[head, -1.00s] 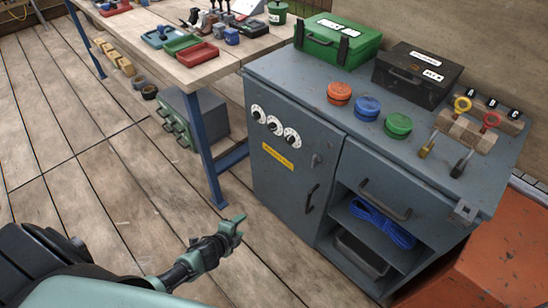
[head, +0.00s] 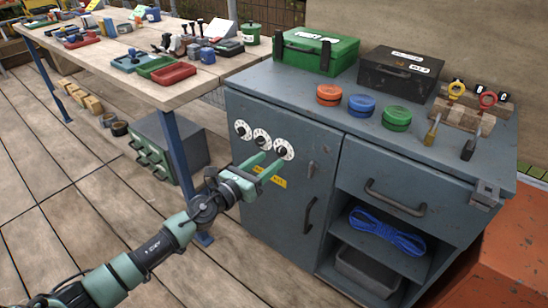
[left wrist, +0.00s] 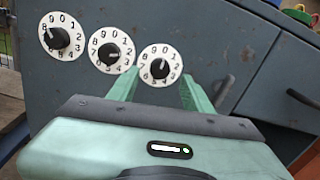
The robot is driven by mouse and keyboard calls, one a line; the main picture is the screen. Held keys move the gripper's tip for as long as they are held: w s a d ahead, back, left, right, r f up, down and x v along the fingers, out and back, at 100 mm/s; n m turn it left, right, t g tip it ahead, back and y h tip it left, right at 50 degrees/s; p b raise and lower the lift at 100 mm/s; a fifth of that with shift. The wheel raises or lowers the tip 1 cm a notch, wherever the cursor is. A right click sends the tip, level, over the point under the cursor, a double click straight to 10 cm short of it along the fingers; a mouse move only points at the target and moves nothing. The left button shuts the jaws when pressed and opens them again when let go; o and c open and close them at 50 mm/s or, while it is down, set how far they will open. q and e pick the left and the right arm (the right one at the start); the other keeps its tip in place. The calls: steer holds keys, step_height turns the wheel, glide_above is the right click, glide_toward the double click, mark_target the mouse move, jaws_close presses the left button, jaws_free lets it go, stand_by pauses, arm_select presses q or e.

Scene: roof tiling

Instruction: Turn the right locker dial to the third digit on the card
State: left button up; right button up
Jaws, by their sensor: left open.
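The right locker dial (head: 284,149) is a white round dial with a black knob, the rightmost of three on the grey locker door. In the left wrist view the right dial (left wrist: 160,65) faces me, its digits small and blurred. My left gripper (head: 268,167) is open in front of the door, just below and left of the right dial in the head view. In the left wrist view its green fingers (left wrist: 158,88) point toward that dial, one on each side of its lower part, with nothing between them. I cannot make out a card with readable digits.
The middle dial (head: 262,138) and left dial (head: 242,129) sit beside it. A yellow label (head: 279,182) below is partly covered by my gripper. The door handle (head: 309,214) is lower right. A wooden workbench (head: 215,72) stands behind left.

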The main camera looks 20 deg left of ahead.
mark_target(279, 153)
arm_select(q)
steer(key=shift+x, duration=1.85)
arm_select(e)
steer(key=shift+r, duration=0.25)
arm_select(q)
jaws_close()
